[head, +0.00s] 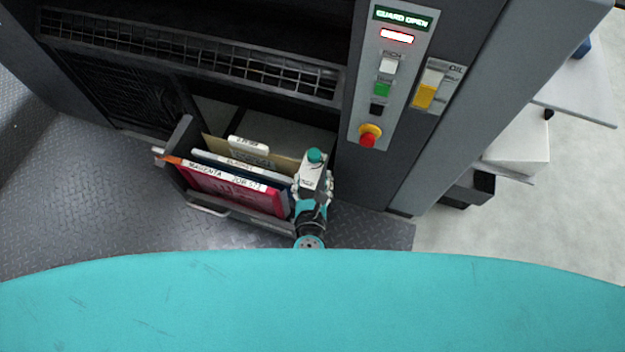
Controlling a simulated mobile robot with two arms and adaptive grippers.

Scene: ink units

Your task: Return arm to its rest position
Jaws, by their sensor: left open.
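My left arm, teal and black, reaches up from the lower middle. Its gripper (313,188) is open at the right end of the pulled-out drawer (207,211). Grey finger parts show on both sides of a white object with a teal round top (311,172), whose label is only partly readable. I cannot tell whether the fingers touch it. My right gripper is not in view.
The drawer holds a magenta folder (235,190) and other labelled folders upright. A dark machine cabinet rises behind, with a control panel (385,75) reading "GUARD OPEN" and a red stop button (368,138). Patterned metal floor (80,190) is clear at left; white boxes (515,148) stand at right.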

